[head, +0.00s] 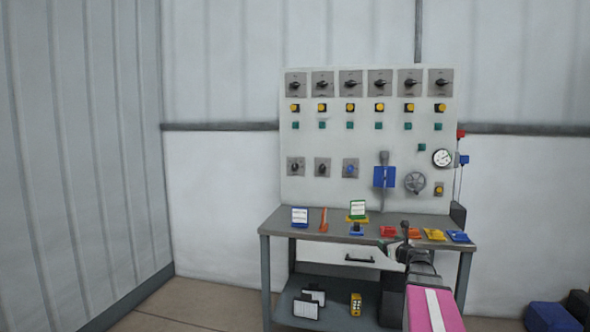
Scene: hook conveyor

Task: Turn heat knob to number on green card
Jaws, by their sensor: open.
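The green-framed card (357,211) stands upright on the workbench, and its writing is too small to read. The wall panel (336,140) carries a top row of several black rotary knobs on grey plates. Lower left are two more dark knobs (296,168) (322,168) and one blue-centred knob (350,168). Labels are unreadable, so I cannot tell which is the heat knob. My gripper (402,248) appears small and dark at the bench's front right, below and apart from the panel knobs. It is open, with nothing visible in it.
The workbench (275,228) holds a blue-framed card (300,216), an orange tool (324,220) and several coloured items at right. A handwheel (415,182), a gauge (442,158) and a blue lever box (384,177) are on the panel. Floor at left is clear.

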